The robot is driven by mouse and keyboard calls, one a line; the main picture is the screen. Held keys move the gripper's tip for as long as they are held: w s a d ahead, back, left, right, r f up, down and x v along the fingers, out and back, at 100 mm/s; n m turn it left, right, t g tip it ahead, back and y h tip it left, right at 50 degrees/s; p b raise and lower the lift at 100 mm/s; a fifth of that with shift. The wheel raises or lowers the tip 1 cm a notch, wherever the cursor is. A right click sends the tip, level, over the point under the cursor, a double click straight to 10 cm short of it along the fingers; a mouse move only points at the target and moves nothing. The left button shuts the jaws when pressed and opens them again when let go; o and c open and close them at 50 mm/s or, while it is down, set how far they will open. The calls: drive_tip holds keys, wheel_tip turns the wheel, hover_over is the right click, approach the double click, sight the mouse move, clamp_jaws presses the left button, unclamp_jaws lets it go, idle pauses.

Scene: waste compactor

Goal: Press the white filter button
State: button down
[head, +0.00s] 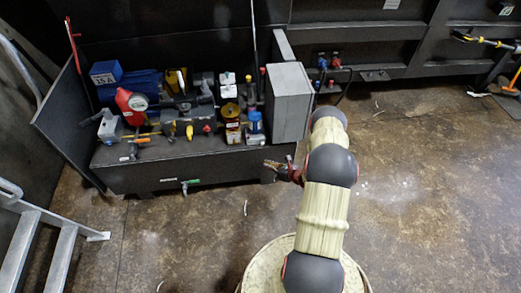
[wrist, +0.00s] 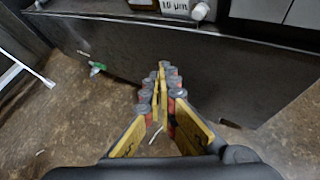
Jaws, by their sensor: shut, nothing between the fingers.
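A white filter block (wrist: 176,8) marked "10 µm" shows at the top edge of the wrist view, cut off by the frame. A round whitish button-like knob (wrist: 200,11) sits at its right side. I cannot tell for sure which small part is the filter button in the head view. My gripper (wrist: 162,72) is shut and empty, with its fingertips below the block and in front of the dark front panel, apart from the knob. In the head view my gripper (head: 272,165) is beside the front right corner of the dark machine bench, partly blended with the background.
Metal rails (head: 40,240) are at left; the right floor is clear.

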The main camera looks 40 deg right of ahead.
sight(262, 143)
idle(0.4)
drive_tip(key=shift+w+d+b, duration=0.55)
drive_tip(key=shift+w+d, duration=0.2)
drive_tip(key=shift+w, duration=0.5)
drive_tip(key=shift+w+d+b, duration=0.6)
drive_tip(key=shift+w+d, duration=0.2)
drive_tip(key=shift+w, duration=0.5)
drive_tip(key=shift+w+d+b, duration=0.55)
drive_tip(key=shift+w+d, duration=0.2)
drive_tip(key=shift+w, duration=0.5)
drive_tip(key=shift+w, duration=0.1)
drive_tip(key=shift+w+d+r+b, duration=0.1)
drive_tip(key=shift+w+d+b, duration=0.15)
drive_tip(key=shift+b, duration=0.1)
drive_tip(key=shift+w+d+b, duration=0.2)
drive_tip(key=shift+w+b, duration=0.15)
drive_tip(key=shift+w, duration=0.05)
drive_tip(key=shift+s, duration=0.1)
drive_tip(key=shift+s+a, duration=0.45)
drive_tip(key=shift+s, duration=0.2)
